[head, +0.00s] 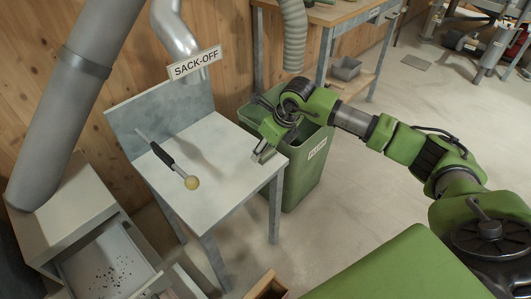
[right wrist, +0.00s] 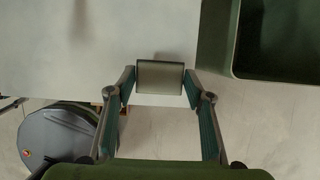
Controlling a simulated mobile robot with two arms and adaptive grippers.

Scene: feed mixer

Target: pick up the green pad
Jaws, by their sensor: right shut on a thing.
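The pad (right wrist: 160,76) is a small grey-green block between my right fingertips (right wrist: 160,84) in the right wrist view. My right gripper is shut on its two ends. In the head view my right gripper (head: 263,150) is at the right edge of the light-topped sack-off table (head: 215,190); the pad is too small and covered there to make out clearly. In the right wrist view the pad overlaps the table's edge; I cannot tell whether it touches the tabletop. My left gripper is not in view.
A green bin (head: 305,175) stands right beside the table. An open drawer (head: 110,265) with dark bits is at lower left. A grey pipe with a SACK-OFF sign (head: 195,65) hangs above the table.

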